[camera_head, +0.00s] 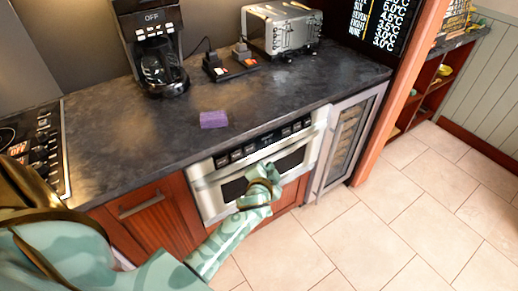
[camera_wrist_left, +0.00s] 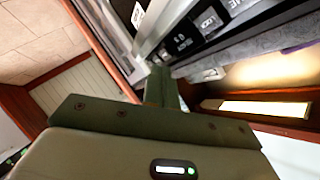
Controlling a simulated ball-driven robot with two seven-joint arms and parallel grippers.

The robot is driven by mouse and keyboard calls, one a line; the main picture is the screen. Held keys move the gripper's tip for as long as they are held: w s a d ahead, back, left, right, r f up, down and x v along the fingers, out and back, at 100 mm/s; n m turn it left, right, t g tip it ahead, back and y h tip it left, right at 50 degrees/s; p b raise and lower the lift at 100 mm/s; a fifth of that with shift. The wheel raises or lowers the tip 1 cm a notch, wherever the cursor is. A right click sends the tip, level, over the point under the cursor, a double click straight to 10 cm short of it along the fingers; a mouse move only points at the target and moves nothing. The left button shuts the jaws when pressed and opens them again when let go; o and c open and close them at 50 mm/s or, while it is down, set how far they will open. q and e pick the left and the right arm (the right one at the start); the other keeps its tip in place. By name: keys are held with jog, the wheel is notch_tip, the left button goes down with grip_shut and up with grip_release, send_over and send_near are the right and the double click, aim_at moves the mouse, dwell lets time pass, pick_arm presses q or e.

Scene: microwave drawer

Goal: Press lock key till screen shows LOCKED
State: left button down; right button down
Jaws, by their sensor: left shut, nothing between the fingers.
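The microwave drawer (camera_head: 230,188) is a steel front built in under the dark counter. A row of black keys (camera_head: 265,140) runs along its top edge. In the left wrist view a black key marked LOCK (camera_wrist_left: 208,21) shows near the top, with other black keys beside it. What the screen reads cannot be made out. My left gripper (camera_head: 266,167) is shut and empty in front of the drawer, just below the key row. In the left wrist view its fingertips (camera_wrist_left: 160,73) lie below and left of the LOCK key; I cannot tell whether they touch the panel. My right gripper is not in view.
A purple sponge (camera_head: 213,119) lies on the counter (camera_head: 120,130) above the drawer. A coffee maker (camera_head: 152,50) and a toaster (camera_head: 284,28) stand at the back. A glass-door cooler (camera_head: 345,140) adjoins the drawer at right. The tiled floor (camera_head: 400,220) is clear.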

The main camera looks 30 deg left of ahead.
pick_arm(q)
jog(key=b, duration=0.1)
send_near(254, 149)
jog(key=shift+d+x, duration=0.25)
jog(key=shift+x, duration=1)
jog(key=shift+d+x, duration=0.2)
jog(key=shift+x, duration=1.1)
jog(key=shift+w+a, duration=0.1)
jog(key=shift+w, duration=0.15)
jog(key=shift+w+a, duration=0.1)
jog(key=shift+a, duration=0.2)
jog(key=shift+w+a+f, duration=0.1)
jog(key=shift+a+f, duration=0.05)
jog(key=shift+a, duration=0.15)
dwell(0.7)
jog(key=shift+d, duration=0.1)
jog(key=shift+s+d, duration=0.3)
jog(key=shift+d, duration=0.3)
